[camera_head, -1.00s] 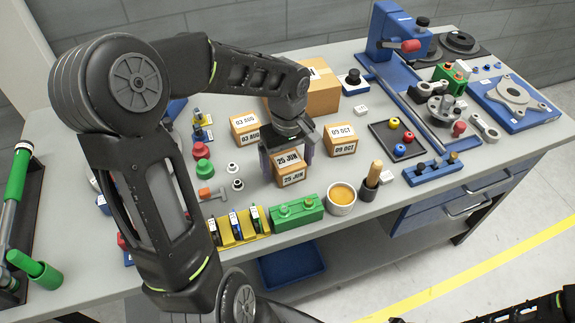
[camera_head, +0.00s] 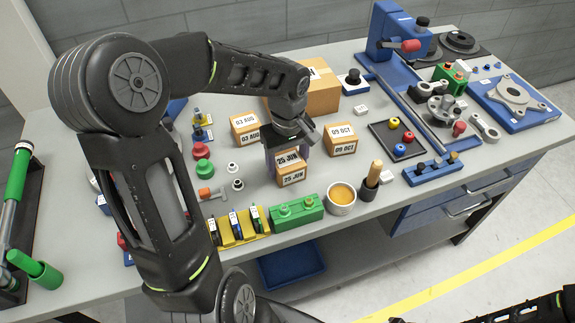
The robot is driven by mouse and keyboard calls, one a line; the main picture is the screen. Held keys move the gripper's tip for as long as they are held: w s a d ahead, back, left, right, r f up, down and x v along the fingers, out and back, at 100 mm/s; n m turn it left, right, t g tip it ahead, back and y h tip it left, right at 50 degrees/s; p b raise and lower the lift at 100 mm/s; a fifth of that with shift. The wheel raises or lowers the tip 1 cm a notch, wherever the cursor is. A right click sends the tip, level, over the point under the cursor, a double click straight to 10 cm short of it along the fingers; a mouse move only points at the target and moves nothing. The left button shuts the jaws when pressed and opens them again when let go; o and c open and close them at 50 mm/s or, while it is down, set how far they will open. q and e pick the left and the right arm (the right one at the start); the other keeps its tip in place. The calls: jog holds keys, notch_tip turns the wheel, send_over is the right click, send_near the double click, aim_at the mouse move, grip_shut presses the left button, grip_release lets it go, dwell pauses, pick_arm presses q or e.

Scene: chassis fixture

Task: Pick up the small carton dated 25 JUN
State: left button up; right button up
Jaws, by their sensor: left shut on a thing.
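The small carton dated 25 JUN (camera_head: 291,172) is a brown box with white date labels on its top and front. It sits on the grey workbench near the middle. My left gripper (camera_head: 287,158) points down over it and is shut on it, a finger on either side. Two similar small cartons stand close by: the 03 AUG carton (camera_head: 245,129) behind to the left and the 09 OCT carton (camera_head: 340,140) to the right. Of my right arm, only a dark part shows at the bottom right, and its gripper is out of view.
A larger cardboard box (camera_head: 322,95) stands behind the gripper. A green block (camera_head: 297,212), a bowl of yellow contents (camera_head: 342,197) and a yellow rack (camera_head: 238,229) line the front edge. A dark tray (camera_head: 397,139) lies to the right.

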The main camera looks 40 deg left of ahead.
aim_at(288, 160)
pick_arm(q)
jog(key=shift+c, duration=1.4)
notch_tip(288, 160, up, 10)
jog(key=shift+r+b, duration=0.1)
jog(key=shift+b, duration=0.4)
